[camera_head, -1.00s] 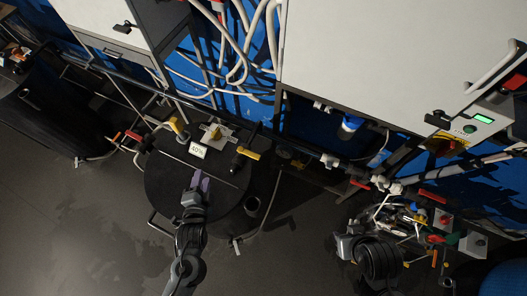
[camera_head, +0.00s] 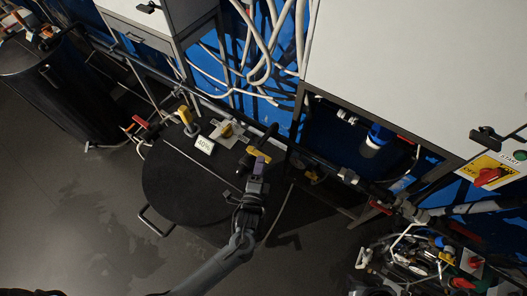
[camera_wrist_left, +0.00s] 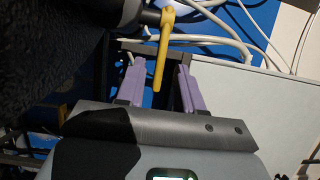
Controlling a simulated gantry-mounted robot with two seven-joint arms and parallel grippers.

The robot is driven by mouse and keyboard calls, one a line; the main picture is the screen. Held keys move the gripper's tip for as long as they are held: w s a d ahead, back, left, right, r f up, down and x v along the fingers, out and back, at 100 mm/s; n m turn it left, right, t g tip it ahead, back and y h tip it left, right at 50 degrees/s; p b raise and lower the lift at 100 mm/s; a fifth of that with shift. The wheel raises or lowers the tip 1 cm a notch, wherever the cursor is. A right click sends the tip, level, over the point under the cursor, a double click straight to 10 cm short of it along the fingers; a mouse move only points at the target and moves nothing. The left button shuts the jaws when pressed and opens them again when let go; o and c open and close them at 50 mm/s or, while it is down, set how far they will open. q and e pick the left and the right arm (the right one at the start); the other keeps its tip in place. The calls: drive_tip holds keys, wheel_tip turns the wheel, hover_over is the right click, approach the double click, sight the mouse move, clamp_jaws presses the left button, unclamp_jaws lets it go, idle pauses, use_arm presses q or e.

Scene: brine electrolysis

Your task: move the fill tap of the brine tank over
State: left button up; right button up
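The brine tank (camera_head: 185,185) is a round black vessel with a 40% label on its lid. A tap with a black body and a yellow lever (camera_head: 261,153) sits at its upper right edge. My left gripper (camera_head: 257,166), with purple fingers, is right at this lever in the head view. In the left wrist view the two fingers (camera_wrist_left: 158,85) are spread, and the yellow lever (camera_wrist_left: 161,55) hangs between them with gaps visible on both sides. My right gripper (camera_head: 365,288) is only partly in view at the bottom edge; its fingers cannot be made out.
Two other yellow-handled fittings stand on or near the tank, one at the rear left (camera_head: 187,118) and one beside the label (camera_head: 227,130). White hoses (camera_head: 262,50) hang behind. A large cabinet (camera_head: 410,70) stands at the right. Cluttered parts (camera_head: 425,262) lie at the lower right.

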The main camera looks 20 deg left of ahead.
use_arm(q)
drive_tip(key=shift+w+a, duration=0.2)
drive_tip(key=shift+w, duration=0.75)
drive_tip(key=shift+w+a, duration=0.15)
drive_tip(key=shift+w, duration=0.85)
drive_tip(key=shift+w+a, duration=0.2)
drive_tip(key=shift+w, duration=0.75)
clamp_jaws()
